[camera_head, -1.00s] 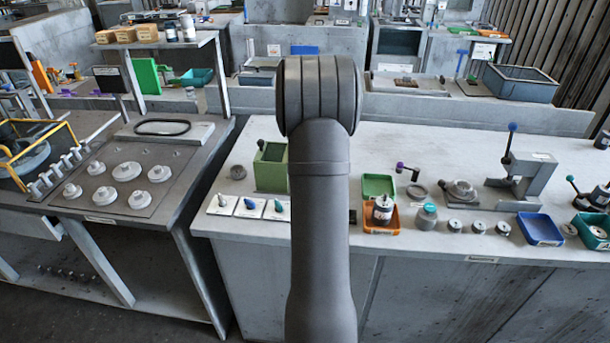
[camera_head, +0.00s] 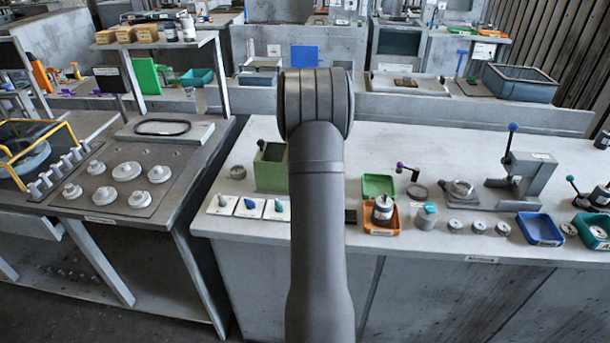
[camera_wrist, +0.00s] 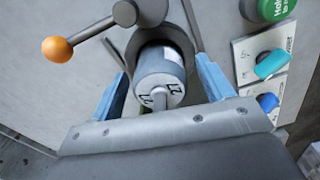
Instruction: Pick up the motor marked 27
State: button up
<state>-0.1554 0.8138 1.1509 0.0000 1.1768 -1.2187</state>
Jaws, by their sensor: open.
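In the wrist view, a grey cylindrical motor (camera_wrist: 162,72) with a short shaft sits in a dark round holder or hole. Its end face carries dark digits that look like 27, partly hard to read. My gripper (camera_wrist: 160,55) is open, with one blue-based finger on each side of the motor. I see a gap at both sides and cannot tell the exact finger depth. In the head view my arm hides the gripper and this motor. Another dark-topped cylinder (camera_head: 383,210) stands in an orange tray (camera_head: 370,229) right of my arm; its marking is not readable.
In the wrist view, a lever with an orange knob (camera_wrist: 57,49) lies close left of the motor. A green round container (camera_wrist: 270,8) and cards with teal (camera_wrist: 271,64) and blue (camera_wrist: 267,102) pieces lie right. In the head view, a green box (camera_head: 270,170) stands left of my arm.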

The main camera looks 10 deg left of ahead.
jog(key=c, duration=1.2)
jog(key=shift+r, duration=0.1)
jog(key=shift+c, duration=1.1)
